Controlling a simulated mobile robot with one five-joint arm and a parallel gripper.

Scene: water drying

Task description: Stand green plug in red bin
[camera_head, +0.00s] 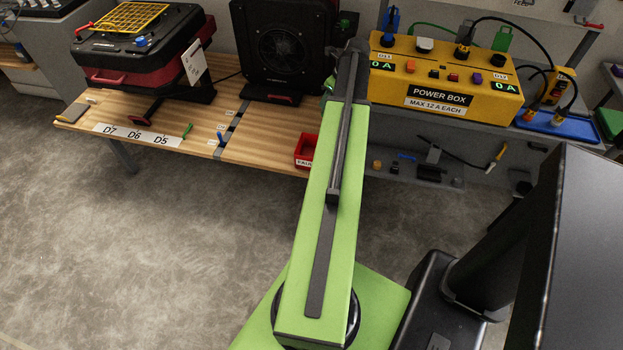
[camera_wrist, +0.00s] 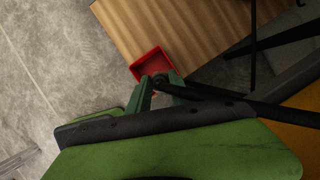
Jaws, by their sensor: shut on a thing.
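The red bin (camera_head: 303,151) is a small open box at the table's front edge, partly hidden by my arm in the head view. In the wrist view the bin (camera_wrist: 150,62) lies just beyond my gripper (camera_wrist: 160,88); the part of its inside that shows looks empty. My gripper's green fingers are shut on a small dark thing (camera_wrist: 160,79) that overlaps the bin's near edge in the picture. I cannot tell whether this is the green plug or its height above the bin. A green plug-like piece (camera_head: 503,38) stands on the power box.
The yellow power box (camera_head: 440,75) with plugs and cords stands right of my arm. A black fan unit (camera_head: 285,45) and a black-and-red case (camera_head: 140,55) are on the wooden table (camera_head: 255,140). A blue tray (camera_head: 560,126) is at right. The floor in front is clear.

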